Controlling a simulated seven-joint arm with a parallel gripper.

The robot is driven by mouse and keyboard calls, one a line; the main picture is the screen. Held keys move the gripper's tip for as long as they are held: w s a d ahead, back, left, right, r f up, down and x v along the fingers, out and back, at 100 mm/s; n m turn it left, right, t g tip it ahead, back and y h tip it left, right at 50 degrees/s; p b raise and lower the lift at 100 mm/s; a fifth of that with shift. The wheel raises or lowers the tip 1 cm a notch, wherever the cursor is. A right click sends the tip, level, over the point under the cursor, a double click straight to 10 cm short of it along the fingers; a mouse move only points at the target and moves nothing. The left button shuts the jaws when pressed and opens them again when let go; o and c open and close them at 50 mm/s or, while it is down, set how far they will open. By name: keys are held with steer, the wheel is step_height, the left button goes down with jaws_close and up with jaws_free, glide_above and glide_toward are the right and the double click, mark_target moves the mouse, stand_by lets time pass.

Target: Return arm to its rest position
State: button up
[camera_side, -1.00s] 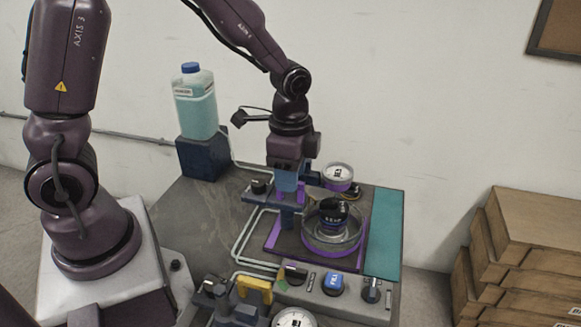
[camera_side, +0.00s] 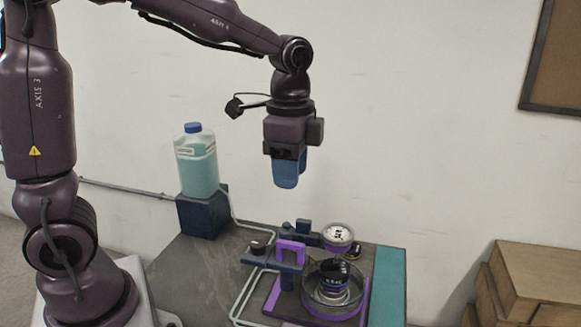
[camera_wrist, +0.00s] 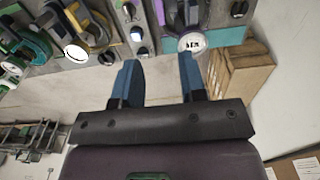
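My gripper (camera_side: 287,180) hangs upright in the air, fingers pointing down, clear above the table. In the wrist view my gripper (camera_wrist: 161,72) has its two blue fingers apart with nothing between them. Below it in the side view is the purple lever handle (camera_side: 291,247) on a dark valve fitting; a wide gap separates it from the fingertips. A round glass dish (camera_side: 333,293) with a dark-topped item in it sits right of the handle. My forearm reaches across the top of the side view.
A jug of teal liquid (camera_side: 197,163) stands on a dark block (camera_side: 203,212) behind the table's left part. A white-faced gauge (camera_side: 337,236) is near the dish. Cardboard boxes (camera_side: 535,280) are stacked at the right. Air around my gripper is free.

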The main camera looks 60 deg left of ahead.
stand_by(0.6)
steer(key=s+r+n+t, duration=0.4)
steer(key=s+n, duration=0.5)
steer(key=s, duration=0.4)
steer(key=shift+a+r+t, duration=0.15)
steer(key=shift+a+t, duration=0.05)
steer(key=shift+t, duration=0.6)
